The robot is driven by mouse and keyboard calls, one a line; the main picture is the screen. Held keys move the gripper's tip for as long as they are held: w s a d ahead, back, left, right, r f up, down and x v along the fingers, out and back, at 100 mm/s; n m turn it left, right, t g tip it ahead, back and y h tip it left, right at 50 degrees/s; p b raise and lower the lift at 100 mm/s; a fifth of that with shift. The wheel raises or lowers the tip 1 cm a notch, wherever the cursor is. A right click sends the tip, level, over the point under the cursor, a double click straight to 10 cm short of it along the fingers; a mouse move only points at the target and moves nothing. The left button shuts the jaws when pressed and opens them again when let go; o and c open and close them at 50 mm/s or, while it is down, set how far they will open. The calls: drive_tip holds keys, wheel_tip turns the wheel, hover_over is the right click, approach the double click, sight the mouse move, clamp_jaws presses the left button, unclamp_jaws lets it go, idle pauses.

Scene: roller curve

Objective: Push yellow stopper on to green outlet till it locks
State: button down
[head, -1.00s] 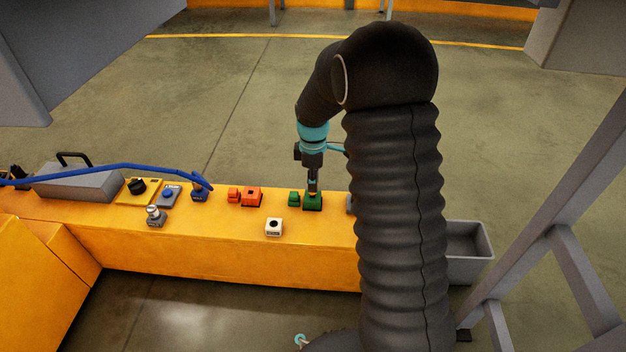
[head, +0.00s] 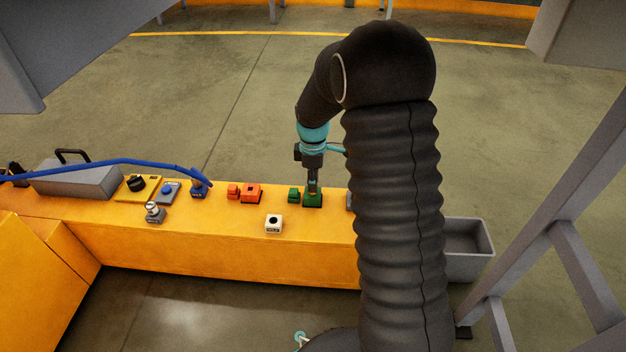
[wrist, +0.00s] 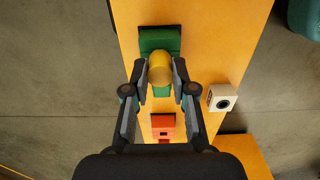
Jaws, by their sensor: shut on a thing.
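The yellow stopper (wrist: 160,69) shows between my fingertips in the wrist view. My gripper (wrist: 160,80) is shut on it, one finger on each side. The green outlet (wrist: 158,38) lies right behind the stopper, which covers part of it. In the head view my gripper (head: 313,188) points straight down over the green outlet (head: 313,201) on the yellow bench. The stopper cannot be made out clearly in the head view. I cannot tell whether it touches the outlet or is seated in it.
A smaller green block (head: 294,194) stands left of the outlet. Orange blocks (head: 250,193) and a white box with a dark hole (head: 274,224) are nearby on the bench (head: 200,241). Further left are a blue hose (head: 120,164) and knobs. A grey bin (head: 469,243) stands right.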

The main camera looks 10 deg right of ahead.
drive_tip(key=c, duration=0.9)
unclamp_jaws()
drive_tip(key=shift+o, duration=0.2)
wheel_tip(320, 180, up, 12)
